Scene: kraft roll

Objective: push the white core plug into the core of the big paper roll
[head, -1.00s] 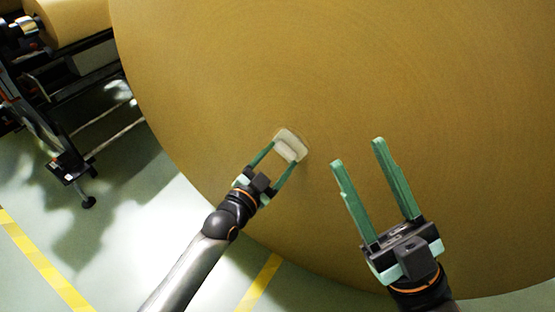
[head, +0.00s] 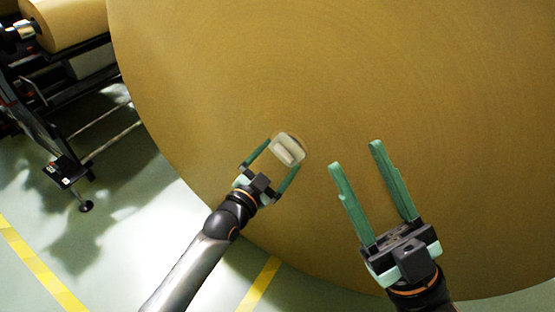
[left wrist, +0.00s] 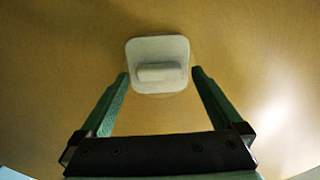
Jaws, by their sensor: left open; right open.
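The big paper roll (head: 400,80) fills most of the head view with its flat brown end face. The white core plug (head: 288,149) sits at the middle of that face, its square flange over the core; how deep it sits I cannot tell. In the left wrist view the plug (left wrist: 158,50) shows its raised grip bar towards me. My left gripper (head: 270,161) is open, its fingers apart on either side just short of the plug; it also shows in the left wrist view (left wrist: 160,80). My right gripper (head: 355,155) is open and empty, right of the plug, in front of the roll.
A smaller brown roll (head: 75,20) on a dark metal stand (head: 50,130) is at the upper left. Yellow lines (head: 40,265) mark the pale floor. The space between my two grippers is clear.

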